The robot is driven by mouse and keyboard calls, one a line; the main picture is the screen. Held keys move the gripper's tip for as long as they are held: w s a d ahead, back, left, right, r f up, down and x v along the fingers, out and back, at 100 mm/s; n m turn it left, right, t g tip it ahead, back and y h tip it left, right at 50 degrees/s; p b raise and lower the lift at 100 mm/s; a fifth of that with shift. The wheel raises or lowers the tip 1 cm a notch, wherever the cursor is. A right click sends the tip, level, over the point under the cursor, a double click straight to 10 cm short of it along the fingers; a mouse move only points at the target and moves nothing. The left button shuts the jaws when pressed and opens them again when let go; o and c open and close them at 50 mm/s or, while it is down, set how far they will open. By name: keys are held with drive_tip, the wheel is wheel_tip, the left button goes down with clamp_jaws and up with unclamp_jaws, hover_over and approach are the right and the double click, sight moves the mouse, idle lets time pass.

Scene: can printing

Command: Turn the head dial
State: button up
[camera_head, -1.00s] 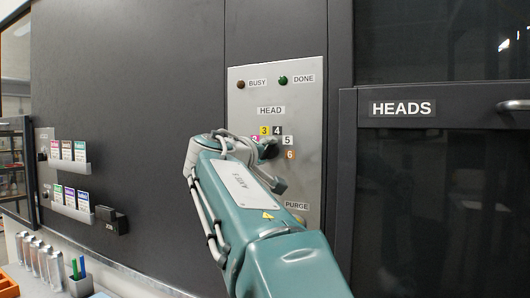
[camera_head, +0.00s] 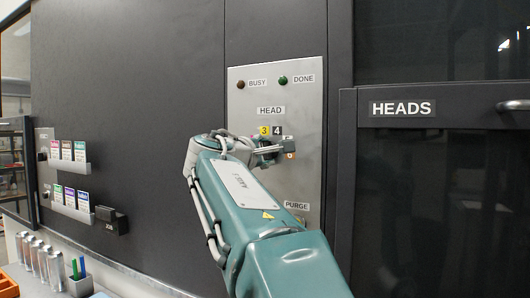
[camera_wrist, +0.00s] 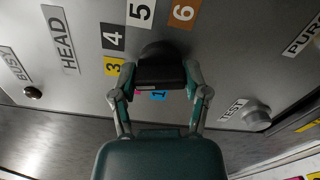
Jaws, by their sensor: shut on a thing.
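The head dial (camera_wrist: 160,72) is a black knob on the grey panel. In the wrist view my gripper (camera_wrist: 162,82) has one finger on each side of it and is shut on it. Around the dial are number labels: yellow 3 (camera_wrist: 114,66), black 4 (camera_wrist: 113,37), white 5 (camera_wrist: 140,12) and orange 6 (camera_wrist: 184,13). Which number the dial points to I cannot tell. In the head view my gripper (camera_head: 272,150) lies sideways over the dial, mostly hiding it, and partly covers the labels on the right.
BUSY (camera_head: 241,85) and DONE (camera_head: 283,80) lamps sit above; the green DONE lamp looks brighter. A TEST knob (camera_wrist: 257,115) is near the dial. The HEADS cabinet (camera_head: 430,180) stands to the right. Cans (camera_head: 40,258) stand at the lower left.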

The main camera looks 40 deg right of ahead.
drive_tip(key=shift+w+f+n, duration=0.1)
drive_tip(key=shift+f+n, duration=0.15)
drive_tip(key=shift+n, duration=0.35)
drive_tip(key=o, duration=1.2)
drive_tip(key=shift+w, duration=0.1)
drive_tip(key=shift+c, duration=0.2)
drive_tip(key=shift+r, duration=0.15)
drive_tip(key=v, duration=1.2)
